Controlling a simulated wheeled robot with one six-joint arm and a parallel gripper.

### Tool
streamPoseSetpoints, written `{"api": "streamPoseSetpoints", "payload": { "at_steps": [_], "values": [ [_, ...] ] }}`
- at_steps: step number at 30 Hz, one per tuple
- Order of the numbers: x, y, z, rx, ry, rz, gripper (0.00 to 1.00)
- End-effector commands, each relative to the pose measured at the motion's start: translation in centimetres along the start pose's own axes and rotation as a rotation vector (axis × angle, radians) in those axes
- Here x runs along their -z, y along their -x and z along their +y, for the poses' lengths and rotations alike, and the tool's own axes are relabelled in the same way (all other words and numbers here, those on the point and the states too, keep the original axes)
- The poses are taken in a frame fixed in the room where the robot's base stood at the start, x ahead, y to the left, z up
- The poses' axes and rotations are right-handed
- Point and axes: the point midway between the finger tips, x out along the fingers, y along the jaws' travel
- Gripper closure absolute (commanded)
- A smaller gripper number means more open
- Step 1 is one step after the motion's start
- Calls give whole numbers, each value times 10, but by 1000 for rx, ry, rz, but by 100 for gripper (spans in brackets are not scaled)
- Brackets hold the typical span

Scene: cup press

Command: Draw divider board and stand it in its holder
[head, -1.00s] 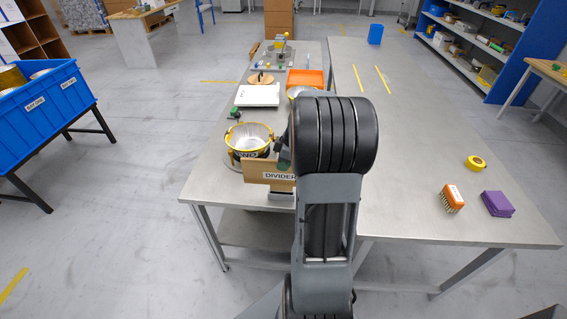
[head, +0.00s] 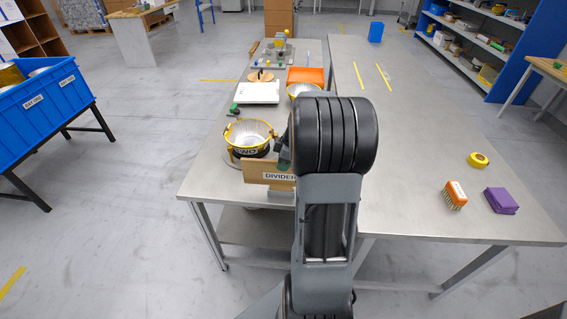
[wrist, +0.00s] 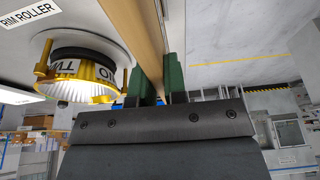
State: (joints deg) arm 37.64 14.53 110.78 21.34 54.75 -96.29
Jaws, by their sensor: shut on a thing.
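The divider board (head: 256,171) is a light wooden panel with a white DIVIDER label, upright at the near left edge of the steel table. It shows edge-on in the wrist view (wrist: 146,40). My gripper (wrist: 158,82) has green fingers on both sides of the board and is shut on it. In the head view, the gripper (head: 284,156) is mostly hidden behind my arm. A small grey piece shows below the board at the table edge; I cannot tell whether it is the holder.
A yellow-rimmed metal bowl (head: 249,134) stands just behind the board, close to it. A white board (head: 258,93), an orange tray (head: 305,76) and a second bowl (head: 302,90) lie farther back. A brush (head: 455,195) and purple block (head: 501,200) sit right.

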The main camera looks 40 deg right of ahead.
Motion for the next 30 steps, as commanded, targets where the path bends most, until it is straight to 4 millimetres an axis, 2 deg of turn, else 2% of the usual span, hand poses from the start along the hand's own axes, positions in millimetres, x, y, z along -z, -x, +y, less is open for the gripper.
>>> {"api": "streamPoseSetpoints", "payload": {
  "at_steps": [25, 26, 30],
  "values": [
    [-6, -21, 0, -1, 0, 0, 100],
    [-6, -20, 0, -1, 0, 0, 86],
    [-6, -20, 0, -1, 0, 0, 72]
  ]
}}
